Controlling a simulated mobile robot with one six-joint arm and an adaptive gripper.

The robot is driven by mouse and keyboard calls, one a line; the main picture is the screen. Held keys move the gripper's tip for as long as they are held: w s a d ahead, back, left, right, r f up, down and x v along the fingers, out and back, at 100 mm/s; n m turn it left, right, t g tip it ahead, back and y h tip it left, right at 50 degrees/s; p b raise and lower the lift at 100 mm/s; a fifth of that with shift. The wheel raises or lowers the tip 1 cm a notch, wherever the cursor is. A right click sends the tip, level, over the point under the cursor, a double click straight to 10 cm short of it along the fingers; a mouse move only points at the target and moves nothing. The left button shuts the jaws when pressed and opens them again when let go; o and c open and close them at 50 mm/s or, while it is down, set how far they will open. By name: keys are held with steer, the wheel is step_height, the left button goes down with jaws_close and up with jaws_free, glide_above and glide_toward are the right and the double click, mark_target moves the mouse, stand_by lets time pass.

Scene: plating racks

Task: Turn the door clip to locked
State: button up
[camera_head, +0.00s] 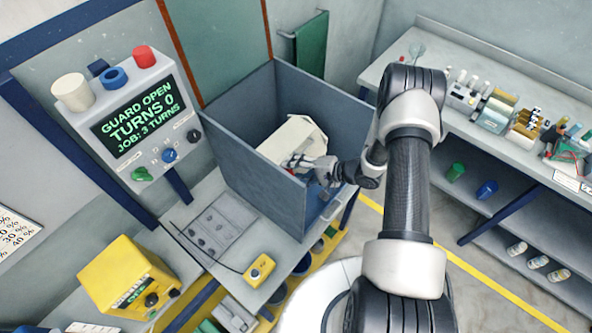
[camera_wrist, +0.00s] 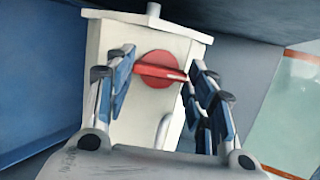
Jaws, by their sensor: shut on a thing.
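The red door clip (camera_wrist: 158,68), a round disc with a bar across it, sits on the face of a cream-white housing (camera_wrist: 135,110). The bar lies nearly level in the wrist view, its right end at my right finger. My gripper (camera_wrist: 163,80) has one blue-padded finger on each side of the clip and is shut on it. In the head view my gripper (camera_head: 312,164) reaches into an open grey box, against the white housing (camera_head: 297,142). The clip is mostly hidden there by my fingers.
The grey box's walls (camera_head: 253,172) stand close around my gripper. A control panel (camera_head: 190,95) at left reads "GUARD OPEN, TURNS 0, JOB: 3 TURNS". A yellow box (camera_head: 120,272) and a small yellow pendant (camera_head: 259,269) are at lower left. A loaded shelf bench (camera_head: 440,100) stands right.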

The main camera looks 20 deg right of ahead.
steer(key=o, duration=1.1)
steer(key=shift+c, duration=0.2)
steer(key=v, duration=1.2)
